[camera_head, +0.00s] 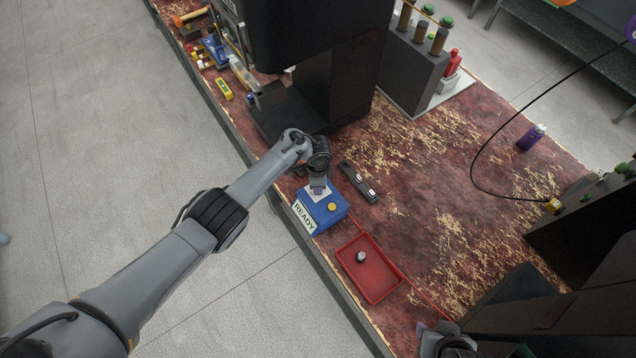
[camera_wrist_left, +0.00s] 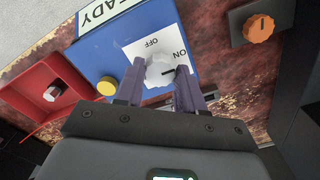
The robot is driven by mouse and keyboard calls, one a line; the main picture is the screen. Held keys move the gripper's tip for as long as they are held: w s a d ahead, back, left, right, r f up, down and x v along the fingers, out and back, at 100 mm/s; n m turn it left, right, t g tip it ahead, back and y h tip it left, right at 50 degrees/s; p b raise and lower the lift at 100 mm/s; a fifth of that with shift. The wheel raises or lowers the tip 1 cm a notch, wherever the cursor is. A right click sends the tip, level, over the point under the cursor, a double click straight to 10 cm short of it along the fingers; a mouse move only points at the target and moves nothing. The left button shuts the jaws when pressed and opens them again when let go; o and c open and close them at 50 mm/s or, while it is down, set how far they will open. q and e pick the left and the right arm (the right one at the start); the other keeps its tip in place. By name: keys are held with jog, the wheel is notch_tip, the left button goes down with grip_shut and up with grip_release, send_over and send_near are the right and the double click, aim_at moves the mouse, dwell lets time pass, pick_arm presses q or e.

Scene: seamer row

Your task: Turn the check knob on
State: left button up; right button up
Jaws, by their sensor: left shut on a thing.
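The blue box (camera_head: 325,217) marked READY stands at the table's front edge. In the left wrist view its white plate (camera_wrist_left: 133,49) reads OFF and ON. A pale knob (camera_wrist_left: 159,72) sits on this plate, with a short dark line pointing towards the ON side. My left gripper (camera_wrist_left: 158,82) has its two purple fingers on either side of the knob and is shut on it. In the head view my left gripper (camera_head: 319,184) hides most of the knob. A grey part at the bottom right looks like my right gripper (camera_head: 446,340); its fingers are unclear.
A yellow button (camera_head: 332,207) is on the box. A red tray (camera_head: 371,268) with a small round piece (camera_head: 361,257) lies beside it. A black bar (camera_head: 358,182) lies behind the box. An orange knob (camera_wrist_left: 260,28) is nearby. A black machine stands behind.

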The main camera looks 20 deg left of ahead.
pick_arm(q)
jog(key=o, duration=1)
jog(key=shift+r, duration=0.1)
notch_tip(320, 180, up, 11)
jog(key=p, duration=0.4)
jog(key=shift+f+p, duration=0.2)
jog(key=shift+p, duration=0.2)
